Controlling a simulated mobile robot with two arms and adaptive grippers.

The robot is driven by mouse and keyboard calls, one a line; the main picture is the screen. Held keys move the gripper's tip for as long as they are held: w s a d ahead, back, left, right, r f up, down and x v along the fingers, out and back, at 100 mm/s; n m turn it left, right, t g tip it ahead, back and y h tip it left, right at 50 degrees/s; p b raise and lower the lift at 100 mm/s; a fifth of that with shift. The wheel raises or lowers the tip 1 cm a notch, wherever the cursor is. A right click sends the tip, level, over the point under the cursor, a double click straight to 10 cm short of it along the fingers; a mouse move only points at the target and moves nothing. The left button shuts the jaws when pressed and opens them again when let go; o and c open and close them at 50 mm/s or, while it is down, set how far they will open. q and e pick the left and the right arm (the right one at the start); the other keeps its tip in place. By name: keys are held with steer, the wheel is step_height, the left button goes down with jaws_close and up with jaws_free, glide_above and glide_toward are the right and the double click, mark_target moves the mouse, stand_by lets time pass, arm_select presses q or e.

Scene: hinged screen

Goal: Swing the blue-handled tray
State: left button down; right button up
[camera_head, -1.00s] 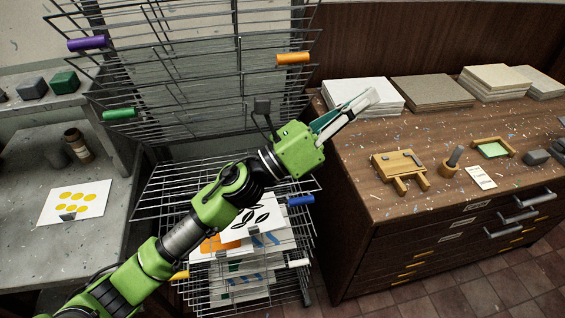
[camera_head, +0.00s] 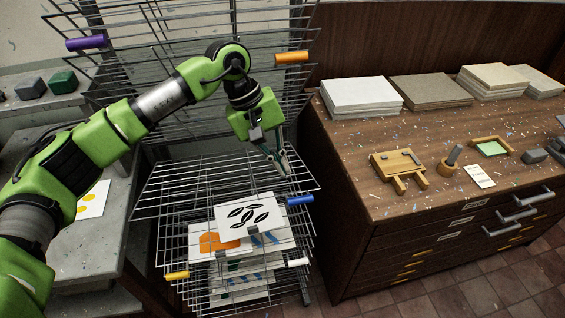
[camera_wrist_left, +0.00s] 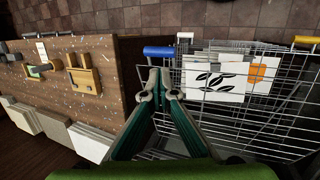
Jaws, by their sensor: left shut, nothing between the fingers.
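The blue-handled tray is a wire grid (camera_head: 165,190), the uppermost of the lowered trays on the drying rack. Its blue handle (camera_head: 300,200) is at its right front corner; it also shows in the left wrist view (camera_wrist_left: 159,51). A white sheet with black leaf shapes (camera_head: 248,216) appears at this tray, also in the wrist view (camera_wrist_left: 215,81). My left gripper (camera_head: 279,168) points down above the tray's right side, behind the blue handle. Its fingers are shut and empty, and look apart from the handle. My right gripper is out of view.
Raised trays with purple (camera_head: 87,43) and orange (camera_head: 292,57) handles stand above. Lower trays have yellow (camera_head: 176,275) and white (camera_head: 298,262) handles. A wooden drawer cabinet (camera_head: 440,215) stands close on the right; a grey bench (camera_head: 50,250) is on the left.

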mark_target(293, 198)
arm_select(q)
steer(key=b+x, duration=0.1)
steer(key=x, duration=0.7)
steer(key=shift+d, duration=0.2)
steer(key=f+b, duration=0.2)
steer(key=s+f+b, duration=0.1)
steer(key=f+b, duration=0.2)
steer(key=shift+d+b, duration=0.15)
steer(key=shift+b, duration=0.15)
step_height(293, 198, down, 7)
steer(key=s+b, duration=0.1)
steer(key=b, duration=0.6)
steer(key=shift+s+d+f+b, duration=0.2)
steer(key=shift+s+d+b, duration=0.05)
steer(key=shift+s+b, duration=0.15)
steer(key=v, duration=0.3)
steer(key=b+v, duration=0.1)
steer(key=v, duration=0.1)
steer(key=shift+w+a+r, duration=0.1)
steer(key=shift+a+r, duration=0.1)
steer(key=shift+a, duration=0.35)
stand_by(0.6)
